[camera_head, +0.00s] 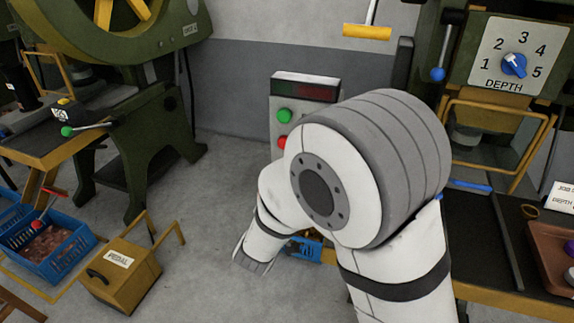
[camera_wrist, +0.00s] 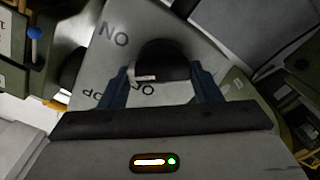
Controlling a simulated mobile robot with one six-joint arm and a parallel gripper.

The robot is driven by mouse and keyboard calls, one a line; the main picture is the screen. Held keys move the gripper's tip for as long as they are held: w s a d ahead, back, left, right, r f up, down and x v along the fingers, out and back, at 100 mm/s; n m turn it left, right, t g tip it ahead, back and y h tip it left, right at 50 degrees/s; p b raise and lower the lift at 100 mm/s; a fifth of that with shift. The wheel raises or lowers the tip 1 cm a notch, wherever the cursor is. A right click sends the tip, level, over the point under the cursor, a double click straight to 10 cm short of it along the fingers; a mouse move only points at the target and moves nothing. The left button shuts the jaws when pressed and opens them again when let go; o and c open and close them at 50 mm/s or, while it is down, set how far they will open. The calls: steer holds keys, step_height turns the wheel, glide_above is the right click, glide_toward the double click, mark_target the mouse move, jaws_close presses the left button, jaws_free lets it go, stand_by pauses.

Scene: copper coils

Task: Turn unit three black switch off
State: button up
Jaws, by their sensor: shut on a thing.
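In the wrist view a black switch (camera_wrist: 165,60) with a short white mark sits on a light grey panel (camera_wrist: 112,62). The panel shows "ON" at upper left in this view; further lettering lower down is partly covered by my fingers. My gripper (camera_wrist: 160,74) has its blue fingers on either side of the switch and is shut on it. The white mark points toward the lower left. In the head view my arm hides the gripper and the switch. Which unit this is cannot be read.
In the head view a box with green (camera_head: 285,116) and red (camera_head: 280,142) buttons stands behind my arm. A depth dial (camera_head: 514,65) is at upper right. A pedal box (camera_head: 121,275) and blue crate (camera_head: 66,262) are at lower left. A blue-knobbed lever (camera_wrist: 35,33) shows in the wrist view.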

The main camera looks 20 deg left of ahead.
steer(key=n+p, duration=0.6)
steer(key=p, duration=0.1)
steer(key=shift+a+r+n+p, duration=0.1)
steer(key=shift+r+n+p, duration=0.05)
steer(key=shift+n+p, duration=0.2)
steer(key=n+p, duration=0.3)
steer(key=shift+f+n+p, duration=0.25)
steer(key=shift+f+p, duration=0.05)
steer(key=o, duration=1)
steer(key=s, duration=0.7)
steer(key=shift+s+a, duration=0.35)
steer(key=shift+s, duration=0.05)
